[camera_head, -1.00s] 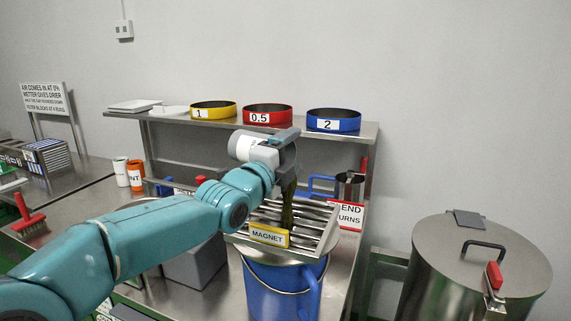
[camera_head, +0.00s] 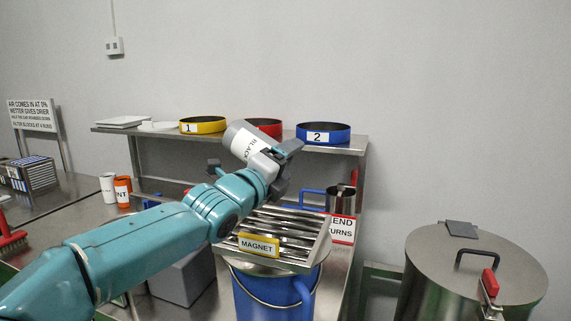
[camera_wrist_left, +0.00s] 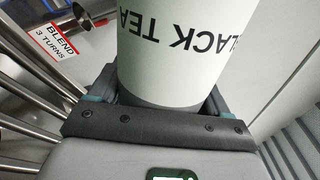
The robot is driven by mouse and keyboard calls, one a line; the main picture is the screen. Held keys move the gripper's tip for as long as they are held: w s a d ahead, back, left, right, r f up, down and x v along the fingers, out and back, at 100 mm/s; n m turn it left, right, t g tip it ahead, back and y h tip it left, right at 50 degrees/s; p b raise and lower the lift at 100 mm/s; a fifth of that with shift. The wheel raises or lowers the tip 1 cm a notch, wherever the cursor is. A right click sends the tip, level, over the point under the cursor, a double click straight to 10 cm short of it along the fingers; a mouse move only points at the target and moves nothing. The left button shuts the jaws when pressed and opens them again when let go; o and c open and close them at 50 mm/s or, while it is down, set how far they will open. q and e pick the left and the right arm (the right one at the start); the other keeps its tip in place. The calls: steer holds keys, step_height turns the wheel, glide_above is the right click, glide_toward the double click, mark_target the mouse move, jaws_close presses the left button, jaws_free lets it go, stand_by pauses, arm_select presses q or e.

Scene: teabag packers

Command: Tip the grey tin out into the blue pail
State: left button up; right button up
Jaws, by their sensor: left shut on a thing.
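The grey tin (camera_head: 236,137), with a white BLACK TEA label, is held in the air by my left gripper (camera_head: 262,161). It is tilted, its grey end up and to the left; its mouth is hidden. In the left wrist view the tin (camera_wrist_left: 170,45) sits between the fingers (camera_wrist_left: 160,100), its lettering upside down. The blue pail (camera_head: 262,305) stands below, under a slatted magnet grate (camera_head: 310,250) that covers its top, so its inside is hidden. No stream of leaf shows. My right gripper is out of view.
A shelf (camera_head: 361,140) behind carries yellow, red and blue (camera_head: 340,133) rings. A metal pot (camera_head: 341,198) and a BLEND sign (camera_head: 342,229) are right of the grate. A grey box (camera_head: 182,280) is left of the pail. A large lidded drum (camera_head: 430,255) stands at right.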

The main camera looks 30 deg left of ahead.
arm_select(q)
steer(key=n+p, duration=0.3)
steer(key=a+n+y+p, duration=0.1)
steer(key=n+p, duration=0.2)
steer(key=p, duration=0.1)
steer(key=a+n+p, duration=0.1)
steer(key=n+p, duration=0.2)
steer(key=shift+s+a+r+y+p, duration=0.2)
steer(key=shift+a+r+y+p, duration=0.05)
steer(key=shift+r+y+p, duration=0.05)
steer(key=n, duration=0.1)
steer(key=n+b, duration=0.1)
steer(key=n, duration=0.1)
steer(key=shift+a+f+n+y+b, duration=0.35)
steer(key=shift+f+n+y+b, duration=0.05)
steer(key=n, duration=0.2)
steer(key=r+n+b, duration=0.1)
steer(key=n, duration=0.1)
steer(key=shift+a+g, duration=0.3)
steer(key=shift+a, duration=0.1)
steer(key=shift+r+n+y, duration=0.3)
steer(key=shift+r+n, duration=0.15)
steer(key=shift+n, duration=0.55)
steer(key=n, duration=0.1)
steer(key=r+n, duration=0.1)
steer(key=n, duration=0.2)
steer(key=shift+a+r+g, duration=0.15)
steer(key=shift+a+g, duration=0.15)
